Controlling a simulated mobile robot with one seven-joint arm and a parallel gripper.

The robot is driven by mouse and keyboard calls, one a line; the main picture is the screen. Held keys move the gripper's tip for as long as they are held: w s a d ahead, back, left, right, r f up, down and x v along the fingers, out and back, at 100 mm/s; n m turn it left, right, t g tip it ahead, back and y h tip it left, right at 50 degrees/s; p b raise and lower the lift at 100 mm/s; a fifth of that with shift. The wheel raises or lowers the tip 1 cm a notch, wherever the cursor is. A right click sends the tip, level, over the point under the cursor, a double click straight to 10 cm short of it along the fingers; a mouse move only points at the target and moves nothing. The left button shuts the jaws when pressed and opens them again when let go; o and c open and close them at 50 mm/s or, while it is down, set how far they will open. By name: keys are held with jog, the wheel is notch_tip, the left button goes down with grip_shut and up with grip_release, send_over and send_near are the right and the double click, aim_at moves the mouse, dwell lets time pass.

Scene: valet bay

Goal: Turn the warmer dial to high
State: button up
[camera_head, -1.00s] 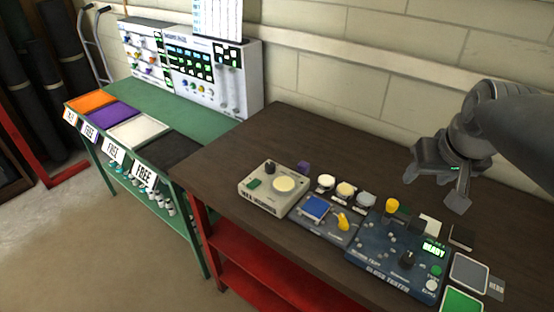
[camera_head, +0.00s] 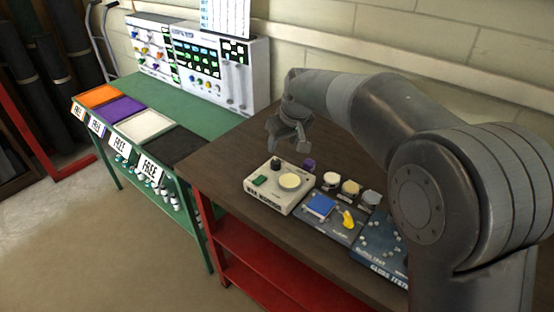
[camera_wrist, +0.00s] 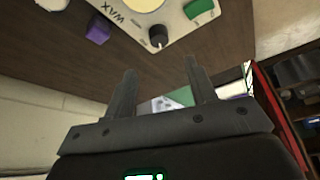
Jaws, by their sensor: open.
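The wax warmer (camera_head: 270,200) is a beige box on the dark brown table, with a round cream-yellow wax pan (camera_head: 290,181) and a green switch (camera_head: 260,181). Its black dial (camera_head: 276,163) stands at the back left corner. In the wrist view the dial (camera_wrist: 158,36) shows a small pale mark and lies just beyond the fingertips, roughly in line with the gap between them. My gripper (camera_head: 287,143) is open and empty, above and close behind the dial, not visibly touching it. The dial's setting marks are too small to read.
A purple block (camera_head: 309,165) sits right behind the warmer. My arm hides much of the gloss tester. A green bench (camera_head: 185,107) with trays and a control panel is at left.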

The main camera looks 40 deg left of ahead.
aim_at(276, 161)
jog(key=x, duration=1)
jog(key=shift+f, duration=0.1)
jog(key=shift+d, duration=0.1)
jog(key=shift+c, duration=0.3)
jog(key=c, duration=0.9)
